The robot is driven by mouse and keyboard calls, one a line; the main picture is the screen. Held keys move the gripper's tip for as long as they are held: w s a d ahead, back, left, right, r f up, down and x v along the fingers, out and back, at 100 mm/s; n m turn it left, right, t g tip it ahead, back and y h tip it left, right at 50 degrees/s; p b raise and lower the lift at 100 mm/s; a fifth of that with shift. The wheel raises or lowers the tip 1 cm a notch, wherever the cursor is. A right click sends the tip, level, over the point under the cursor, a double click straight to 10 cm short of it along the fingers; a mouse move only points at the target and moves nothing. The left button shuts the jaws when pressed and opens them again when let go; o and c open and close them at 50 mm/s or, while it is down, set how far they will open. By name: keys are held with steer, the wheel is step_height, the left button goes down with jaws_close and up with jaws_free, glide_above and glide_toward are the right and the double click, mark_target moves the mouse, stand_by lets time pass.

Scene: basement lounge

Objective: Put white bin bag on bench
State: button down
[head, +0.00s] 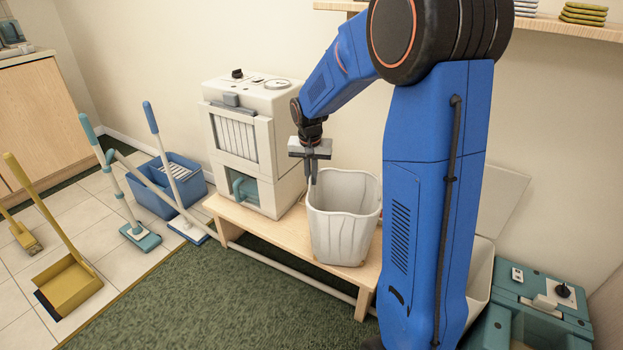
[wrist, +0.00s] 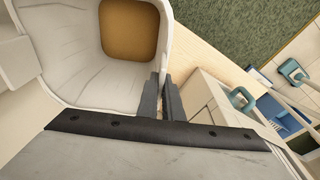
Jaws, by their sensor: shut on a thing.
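The white bin bag (head: 342,222) is open-topped and upright over the right part of the light wooden bench (head: 284,238). Its base appears to rest on the bench top, though exact contact is hard to tell. My gripper (head: 313,176) points down at the bag's left rim and is shut on that rim. In the wrist view the fingers (wrist: 164,97) pinch the edge of the bag (wrist: 75,75), and a brown-orange bottom shows inside it.
A cream machine (head: 250,145) stands on the bench left of the bag. A white bin (head: 482,275) with a raised lid and a teal case (head: 535,312) are at the right. A blue bucket (head: 165,185), mops and a yellow dustpan (head: 72,285) stand left. Green carpet (head: 220,300) lies clear in front.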

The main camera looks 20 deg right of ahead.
steer(key=shift+f, duration=0.3)
steer(key=c, duration=1.9)
jaws_free()
steer(key=r, duration=0.3)
steer(key=s+r, duration=0.1)
steer(key=r, duration=0.3)
steer(key=a+r, duration=0.1)
steer(key=r, duration=0.3)
steer(key=shift+s+r, duration=0.1)
steer(key=shift+s, duration=0.05)
steer(key=s+a+r+n+t, duration=0.1)
steer(key=s+a+r+n, duration=0.15)
steer(key=s, duration=0.65)
steer(key=s+a+r+n+t, duration=0.1)
steer(key=s+r, duration=0.2)
steer(key=s, duration=0.6)
steer(key=s+a+f+n, duration=0.1)
steer(key=s, duration=0.4)
steer(key=s+a+f+n+t, duration=0.1)
steer(key=s+f, duration=0.1)
steer(key=s, duration=0.4)
steer(key=s+f+n+y, duration=0.1)
steer(key=s, duration=0.4)
steer(key=shift+s+a+f, duration=0.3)
steer(key=shift+s+a, duration=0.05)
steer(key=shift+a, duration=0.05)
